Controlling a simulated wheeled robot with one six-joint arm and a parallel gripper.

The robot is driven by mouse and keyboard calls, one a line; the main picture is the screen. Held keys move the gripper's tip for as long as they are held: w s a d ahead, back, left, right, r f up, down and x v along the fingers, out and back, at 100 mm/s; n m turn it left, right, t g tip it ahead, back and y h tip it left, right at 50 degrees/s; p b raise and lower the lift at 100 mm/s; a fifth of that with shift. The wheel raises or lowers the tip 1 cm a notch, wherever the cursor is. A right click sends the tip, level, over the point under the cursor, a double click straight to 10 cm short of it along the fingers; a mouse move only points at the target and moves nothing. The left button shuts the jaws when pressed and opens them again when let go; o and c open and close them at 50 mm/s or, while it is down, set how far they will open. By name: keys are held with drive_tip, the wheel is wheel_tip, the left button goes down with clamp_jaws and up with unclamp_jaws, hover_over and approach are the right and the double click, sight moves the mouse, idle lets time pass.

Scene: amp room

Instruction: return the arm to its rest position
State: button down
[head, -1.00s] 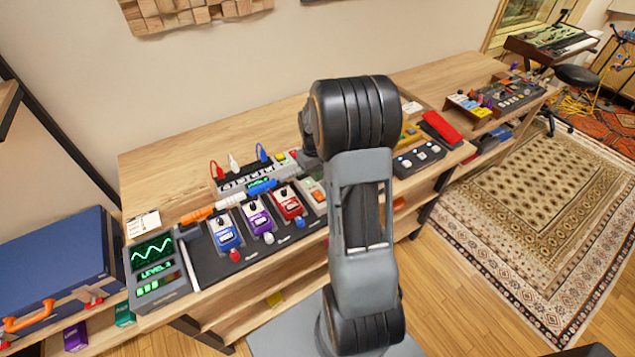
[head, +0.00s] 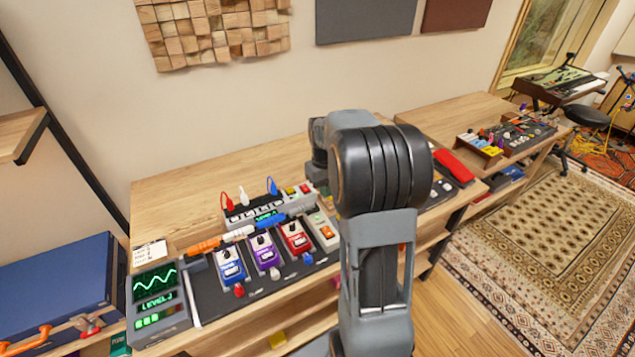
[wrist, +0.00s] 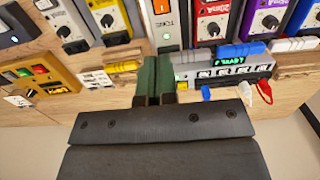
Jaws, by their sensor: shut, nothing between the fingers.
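My arm (head: 380,170) stands in the middle of the head view, with its bulky dark joint above the bench and its forward part pointing away to the left behind it. My gripper is hidden behind the arm there. In the wrist view my gripper (wrist: 156,62) shows as two dark green fingers, close together and empty. They are over the bench, near a grey power strip (wrist: 225,68) with a lit green display. I cannot tell how high above the bench they are.
The wooden bench (head: 180,195) holds a pedalboard with blue, purple and red pedals (head: 264,252). A screen unit (head: 157,300) sits at its left end. A blue case (head: 60,290) lies at far left. Open floor with a patterned rug (head: 540,240) is at right.

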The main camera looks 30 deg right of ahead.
drive_tip(key=s+a+r+t, duration=0.2)
drive_tip(key=s+a+r, duration=0.1)
drive_tip(key=s+a, duration=0.4)
drive_tip(key=s+a+r+t, duration=0.2)
drive_tip(key=s+a+r, duration=0.1)
drive_tip(key=s+a, duration=0.4)
drive_tip(key=a, duration=0.2)
drive_tip(key=shift+s+a+r+n+t, duration=0.2)
drive_tip(key=shift+s+a+n+t, duration=0.1)
drive_tip(key=shift+a+t, duration=0.1)
